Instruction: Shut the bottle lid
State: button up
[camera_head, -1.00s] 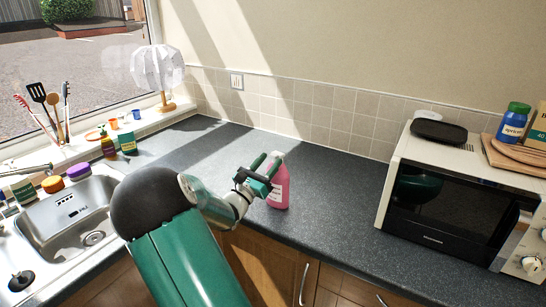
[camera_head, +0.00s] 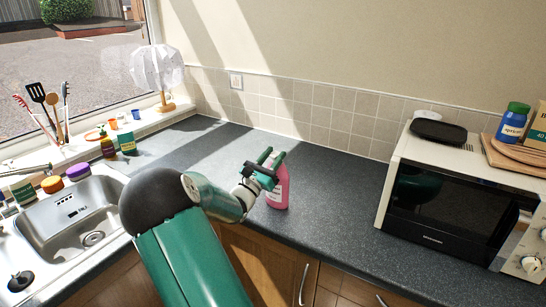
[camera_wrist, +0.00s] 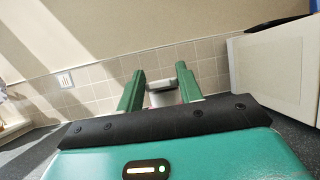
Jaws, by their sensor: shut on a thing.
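A bottle of pink liquid (camera_head: 279,192) with a pale label stands upright on the dark worktop, right of my arm. My gripper (camera_head: 270,158) is at the bottle's top, its two green fingers reaching over the lid area from the left. In the wrist view, my gripper (camera_wrist: 160,80) has a finger on each side of the pale grey-white bottle lid (camera_wrist: 160,86) and is shut on it. The fingers hide most of the lid in the head view, and I cannot tell its exact angle.
A white microwave (camera_head: 447,200) stands to the right on the worktop (camera_head: 335,205), with a black tray (camera_head: 440,131) on top. The sink (camera_head: 70,215) is at the left. A lamp (camera_head: 160,72) stands on the windowsill. The worktop around the bottle is clear.

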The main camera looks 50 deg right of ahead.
jog(key=shift+f+h, duration=0.25)
jog(key=shift+h, duration=0.45)
jog(key=o, duration=0.7)
jog(key=v, duration=1.3)
jog(key=shift+a+f, duration=0.15)
jog(key=shift+a, duration=0.25)
